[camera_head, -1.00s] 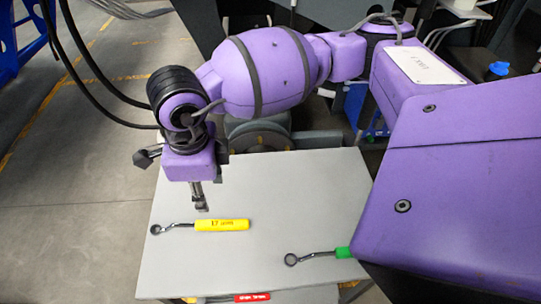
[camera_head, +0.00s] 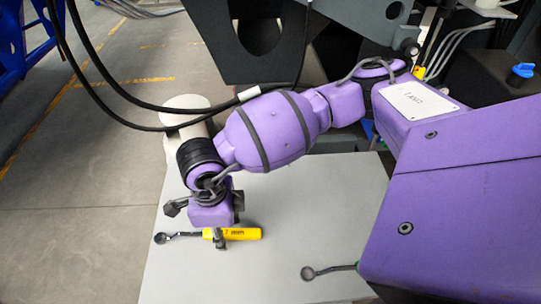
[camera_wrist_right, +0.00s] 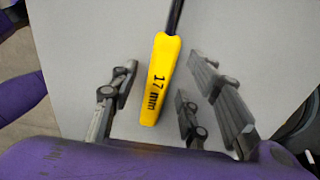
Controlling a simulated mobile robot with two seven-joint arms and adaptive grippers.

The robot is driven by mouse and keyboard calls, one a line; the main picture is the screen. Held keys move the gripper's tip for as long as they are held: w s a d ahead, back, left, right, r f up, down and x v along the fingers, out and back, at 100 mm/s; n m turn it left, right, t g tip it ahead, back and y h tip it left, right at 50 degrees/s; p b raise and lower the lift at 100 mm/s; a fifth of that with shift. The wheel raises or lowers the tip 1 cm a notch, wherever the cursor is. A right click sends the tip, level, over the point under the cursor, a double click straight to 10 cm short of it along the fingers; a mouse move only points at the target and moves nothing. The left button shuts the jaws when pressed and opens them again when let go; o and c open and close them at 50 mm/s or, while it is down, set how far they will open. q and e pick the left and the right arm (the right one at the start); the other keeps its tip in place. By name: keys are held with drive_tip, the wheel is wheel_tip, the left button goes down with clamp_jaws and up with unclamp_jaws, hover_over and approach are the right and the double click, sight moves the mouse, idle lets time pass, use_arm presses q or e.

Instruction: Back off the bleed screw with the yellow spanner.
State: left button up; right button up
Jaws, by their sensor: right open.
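The yellow spanner (camera_head: 244,233) lies on the grey table, its ring end to the left and its yellow handle to the right. In the right wrist view its handle (camera_wrist_right: 160,82), marked 17 mm, lies between the spread fingers. My right gripper (camera_head: 219,240) is open just over the handle and has not closed on it. It also shows in the right wrist view (camera_wrist_right: 162,88), with fingers on both sides of the handle. I cannot make out the bleed screw. My left gripper is not in view.
The grey table (camera_head: 190,275) has clear room around the spanner. A second spanner with a green handle (camera_head: 318,271) lies to the right, partly hidden by my arm. Black hoses (camera_head: 100,68) hang at upper left, and dark chassis parts (camera_head: 245,40) stand behind the table.

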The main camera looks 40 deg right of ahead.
clamp_jaws()
drive_tip(key=shift+r, duration=0.15)
idle(0.4)
